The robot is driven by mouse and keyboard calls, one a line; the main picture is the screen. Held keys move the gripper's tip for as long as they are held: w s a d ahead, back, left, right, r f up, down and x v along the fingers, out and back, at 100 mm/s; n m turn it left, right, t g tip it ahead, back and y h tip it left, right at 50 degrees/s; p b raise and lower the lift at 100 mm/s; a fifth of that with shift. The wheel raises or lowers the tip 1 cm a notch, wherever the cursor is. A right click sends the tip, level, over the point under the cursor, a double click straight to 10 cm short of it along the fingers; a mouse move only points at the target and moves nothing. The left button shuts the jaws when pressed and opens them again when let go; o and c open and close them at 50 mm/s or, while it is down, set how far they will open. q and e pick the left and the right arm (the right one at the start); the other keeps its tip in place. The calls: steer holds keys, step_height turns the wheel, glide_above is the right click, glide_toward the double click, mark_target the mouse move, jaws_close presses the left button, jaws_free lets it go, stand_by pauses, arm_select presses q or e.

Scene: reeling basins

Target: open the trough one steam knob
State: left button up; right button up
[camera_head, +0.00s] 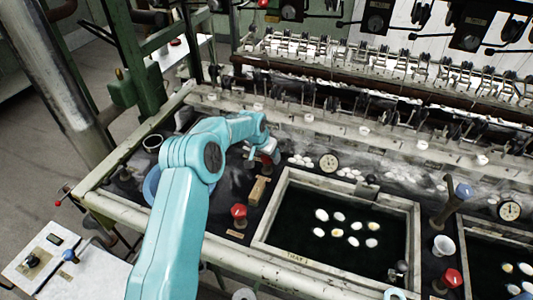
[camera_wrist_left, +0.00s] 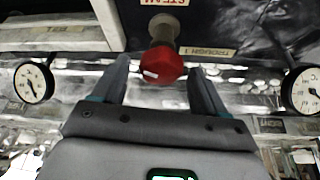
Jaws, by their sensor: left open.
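A red knob (camera_wrist_left: 163,66) on a short metal stem shows in the left wrist view, beside an upside-down STEAM label (camera_wrist_left: 166,3) and a TROUGH 1 label (camera_wrist_left: 206,52). My left gripper (camera_wrist_left: 159,72) is open, with one finger on each side of the knob. Gaps show between the fingers and the knob, and I cannot tell how deep it sits between them. In the head view my left gripper (camera_head: 264,155) is beyond the far left corner of the trough (camera_head: 262,222), small and partly hidden by its own arm. A bit of red shows there. My right gripper is not in view.
The trough holds dark water with several white cocoons (camera_head: 338,232). A round gauge (camera_head: 329,162) stands behind it.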

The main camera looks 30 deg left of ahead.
arm_select(q)
steer(key=shift+s, duration=0.1)
steer(key=c, duration=1.1)
steer(key=shift+o, duration=0.2)
steer(key=shift+f+b, duration=0.15)
steer(key=shift+b, duration=0.3)
steer(key=n+b, duration=0.1)
steer(key=b, duration=0.1)
steer(key=n+y+b, duration=0.1)
steer(key=n+b, duration=0.1)
steer(key=b, duration=0.1)
steer(key=shift+d+f+n, duration=0.15)
steer(key=shift+n, duration=0.15)
steer(key=shift+r+n+y+b, duration=0.25)
steer(key=shift+n+y+b, duration=0.15)
steer(key=shift+n, duration=0.1)
steer(key=shift+r, duration=0.1)
steer(key=shift+g, duration=0.3)
steer(key=o, duration=1.1)
steer(key=shift+c, duration=0.2)
